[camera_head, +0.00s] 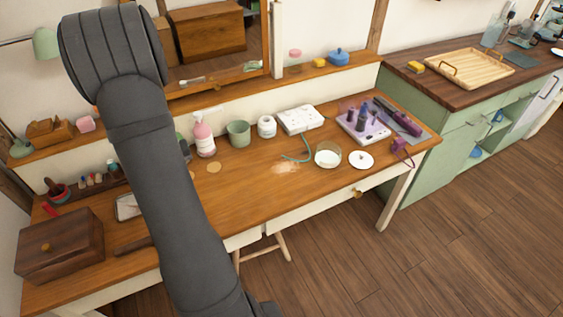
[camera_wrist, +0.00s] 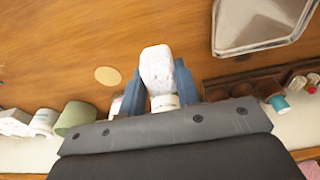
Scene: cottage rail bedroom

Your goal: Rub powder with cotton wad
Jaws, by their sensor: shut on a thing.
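In the head view my own arm hides the gripper and the wad.
A tan disc (camera_head: 214,167) lies left of the powder. A pink pump bottle (camera_head: 204,138), green cup (camera_head: 238,133) and white jar (camera_head: 266,127) line the back. A wooden box (camera_head: 60,245) stands at left. The front middle is clear.

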